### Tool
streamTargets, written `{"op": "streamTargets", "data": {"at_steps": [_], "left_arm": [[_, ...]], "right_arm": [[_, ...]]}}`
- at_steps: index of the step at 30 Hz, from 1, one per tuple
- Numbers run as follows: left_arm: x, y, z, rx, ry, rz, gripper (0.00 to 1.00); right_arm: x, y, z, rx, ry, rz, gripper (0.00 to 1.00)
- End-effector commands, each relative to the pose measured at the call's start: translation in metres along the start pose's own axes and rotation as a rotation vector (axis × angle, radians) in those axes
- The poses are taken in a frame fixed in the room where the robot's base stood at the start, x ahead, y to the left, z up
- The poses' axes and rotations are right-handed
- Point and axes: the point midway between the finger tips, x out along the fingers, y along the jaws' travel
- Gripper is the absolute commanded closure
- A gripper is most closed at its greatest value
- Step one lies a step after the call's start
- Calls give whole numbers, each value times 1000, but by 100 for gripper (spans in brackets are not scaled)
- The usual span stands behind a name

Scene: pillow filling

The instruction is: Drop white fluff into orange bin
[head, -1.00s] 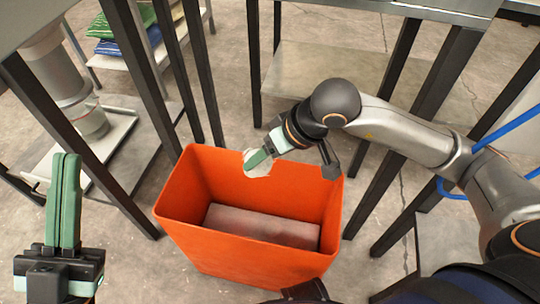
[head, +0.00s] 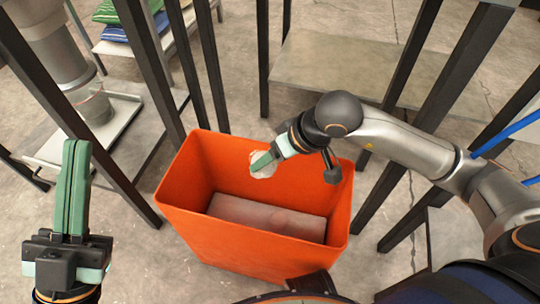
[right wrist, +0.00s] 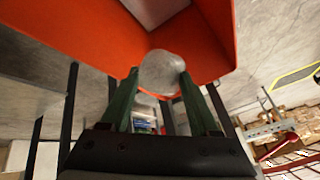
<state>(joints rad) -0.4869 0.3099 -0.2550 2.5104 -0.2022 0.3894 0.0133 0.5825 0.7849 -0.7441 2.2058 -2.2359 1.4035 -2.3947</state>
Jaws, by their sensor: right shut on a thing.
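The orange bin (head: 188,232) stands open on the floor in the middle of the head view, with a flat greyish-pink block (head: 268,216) at its bottom. My right gripper (head: 262,163) is over the bin's opening, near its far wall, shut on the white fluff (head: 263,171). In the right wrist view the fluff (right wrist: 162,73) is a pale round clump between the green fingertips, with the orange bin (right wrist: 85,32) beyond it. My left gripper (head: 72,150) is upright at the left, its green fingers close together, empty and apart from the bin.
Black table legs (head: 198,75) stand behind and to both sides of the bin. A shelf with green and blue striped pillows (head: 125,20) is at the upper left. A low grey shelf (head: 350,75) lies behind the bin. Bare concrete floor surrounds the bin.

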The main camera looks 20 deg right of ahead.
Motion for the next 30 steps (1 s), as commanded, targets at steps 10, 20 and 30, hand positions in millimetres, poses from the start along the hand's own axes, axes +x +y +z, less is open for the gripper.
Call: {"op": "streamTargets", "data": {"at_steps": [10, 20, 30], "left_arm": [[0, 0, 0, 0, -1, 0, 100], [0, 0, 0, 0, -1, 0, 100], [14, -8, -15, -12, 7, -8, 100]], "right_arm": [[0, 0, 0, 0, 0, -1, 9], [-2, 0, 0, 0, 0, 0, 3], [-58, 0, -2, -2, 3, 4, 3]]}}
